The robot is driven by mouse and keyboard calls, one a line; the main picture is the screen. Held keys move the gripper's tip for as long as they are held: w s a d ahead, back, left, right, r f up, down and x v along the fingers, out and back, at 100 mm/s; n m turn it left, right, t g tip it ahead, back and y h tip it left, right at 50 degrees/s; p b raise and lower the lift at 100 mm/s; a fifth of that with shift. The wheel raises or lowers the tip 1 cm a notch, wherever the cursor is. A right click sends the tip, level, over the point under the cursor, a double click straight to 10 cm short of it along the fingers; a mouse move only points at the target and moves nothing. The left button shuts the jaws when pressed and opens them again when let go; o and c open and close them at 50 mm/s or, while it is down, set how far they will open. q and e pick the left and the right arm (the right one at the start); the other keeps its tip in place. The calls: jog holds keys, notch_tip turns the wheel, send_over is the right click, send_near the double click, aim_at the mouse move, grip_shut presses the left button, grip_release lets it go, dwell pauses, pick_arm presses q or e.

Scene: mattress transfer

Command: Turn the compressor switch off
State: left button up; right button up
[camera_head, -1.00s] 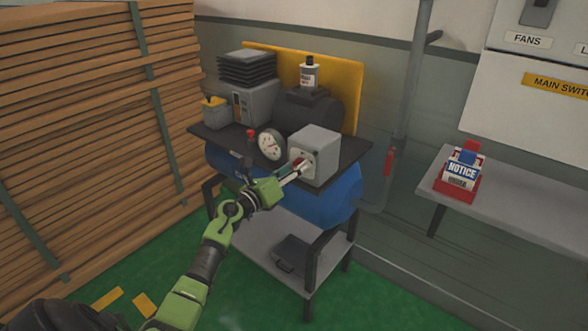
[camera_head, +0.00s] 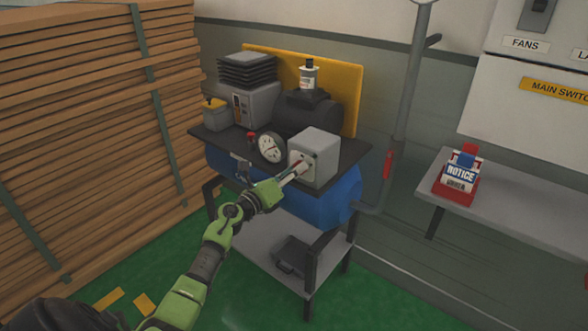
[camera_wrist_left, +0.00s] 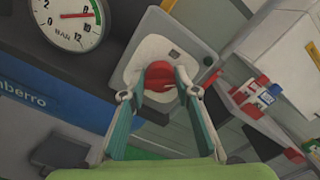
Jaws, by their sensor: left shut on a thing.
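The compressor (camera_head: 340,196) has a blue tank under a dark top plate. A grey switch box (camera_head: 318,152) stands on the plate's front right. Its red switch knob (camera_wrist_left: 160,76) sits on a pale round-cornered plate in the left wrist view. My left gripper (camera_head: 297,170) reaches the face of the box. Its fingers (camera_wrist_left: 160,84) are shut on the red knob, one on each side, and hide part of it. The knob's exact angle is hard to tell. My right gripper is not in view.
A pressure gauge (camera_head: 271,147) stands just left of the box, close to my left gripper. Stacked planks (camera_head: 90,120) rise at the left. Green floor lies in front.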

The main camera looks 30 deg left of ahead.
pick_arm(q)
jog(key=n+p, duration=0.5)
jog(key=n, duration=0.5)
jog(key=shift+a+f, duration=0.1)
jog(key=shift+f, duration=0.05)
jog(key=shift+n, duration=0.3)
jog(key=o, duration=1.1)
jog(key=s, duration=0.8)
jog(key=s+a, duration=0.1)
jog(key=s, duration=0.3)
